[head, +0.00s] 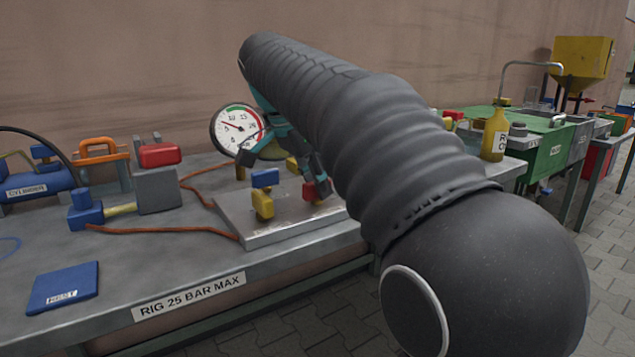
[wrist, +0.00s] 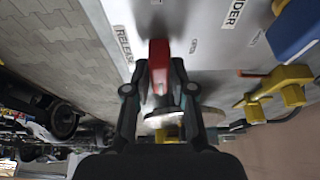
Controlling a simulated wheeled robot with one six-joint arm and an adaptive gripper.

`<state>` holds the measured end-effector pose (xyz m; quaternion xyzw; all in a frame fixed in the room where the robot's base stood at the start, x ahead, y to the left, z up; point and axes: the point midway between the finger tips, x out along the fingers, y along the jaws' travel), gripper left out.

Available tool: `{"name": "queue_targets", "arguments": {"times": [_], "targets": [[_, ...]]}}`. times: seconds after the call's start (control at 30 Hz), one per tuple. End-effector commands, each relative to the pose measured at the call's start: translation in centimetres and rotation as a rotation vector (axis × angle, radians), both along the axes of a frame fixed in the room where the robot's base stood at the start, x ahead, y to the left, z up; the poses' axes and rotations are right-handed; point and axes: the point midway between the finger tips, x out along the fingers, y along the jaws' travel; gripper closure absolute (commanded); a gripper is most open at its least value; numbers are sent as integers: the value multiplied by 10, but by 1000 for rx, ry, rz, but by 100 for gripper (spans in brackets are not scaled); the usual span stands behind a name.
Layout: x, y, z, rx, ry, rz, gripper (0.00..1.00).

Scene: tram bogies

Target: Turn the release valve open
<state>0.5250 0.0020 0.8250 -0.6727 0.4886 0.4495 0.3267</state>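The release valve's red handle (head: 309,191) sits at the right end of the grey plate (head: 270,226) on the bench. In the wrist view the red handle (wrist: 158,68) lies between my fingers, beside a label reading "RELEASE" (wrist: 124,43). My gripper (head: 318,180) points down at it; in the wrist view my gripper (wrist: 159,68) has its fingertips drawn in close against both sides of the handle. The arm covers part of the plate's right side in the head view. The valve body under the red handle is mostly hidden.
A second valve with a blue handle (head: 265,178) and yellow body stands left on the plate. A pressure gauge (head: 237,129) stands behind. Orange hoses (head: 165,229), a grey block with red top (head: 157,190) and a blue booklet (head: 63,287) lie left. The front bench edge is clear.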

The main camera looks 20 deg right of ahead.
Motion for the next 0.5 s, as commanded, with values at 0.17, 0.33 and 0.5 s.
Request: {"name": "queue_targets", "arguments": {"times": [0.17, 0.33, 0.5], "targets": [[0, 0, 0, 0, 0, 0, 100], [0, 0, 0, 0, 0, 9, 100], [-1, 0, 0, 0, 1, 54, 100]]}}
